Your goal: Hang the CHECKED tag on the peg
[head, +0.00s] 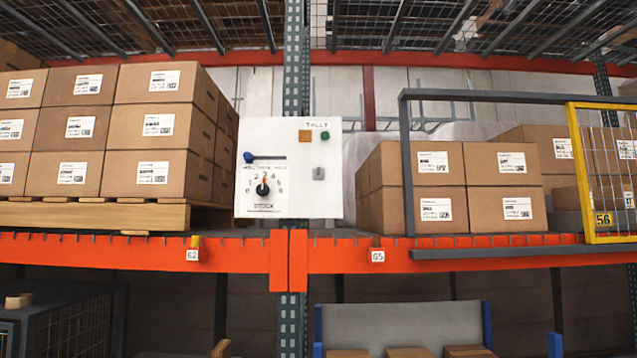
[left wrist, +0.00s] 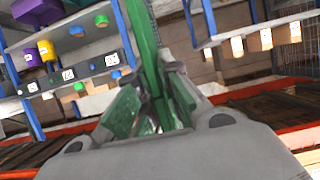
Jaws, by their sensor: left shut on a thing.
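My left gripper (left wrist: 152,100) shows in the left wrist view, its fingers closed around a long green thing (left wrist: 148,40). The green thing rises from between the fingers towards the top of the picture. No lettering can be read on it, so I cannot tell whether it is the CHECKED tag. Neither gripper can be made out in the head view. I cannot make out a peg for certain. The white panel (head: 298,200) in the head view carries a small grey block (head: 319,173), a dial (head: 263,189), a blue knob (head: 249,157) and a green button (head: 325,135).
Stacked cartons (head: 74,127) stand on a pallet left of the panel, and more cartons (head: 437,208) stand to its right. An orange beam (head: 450,262) runs below. A yellow mesh gate (head: 585,170) is at the right. Purple containers (left wrist: 38,12) sit on a shelf in the wrist view.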

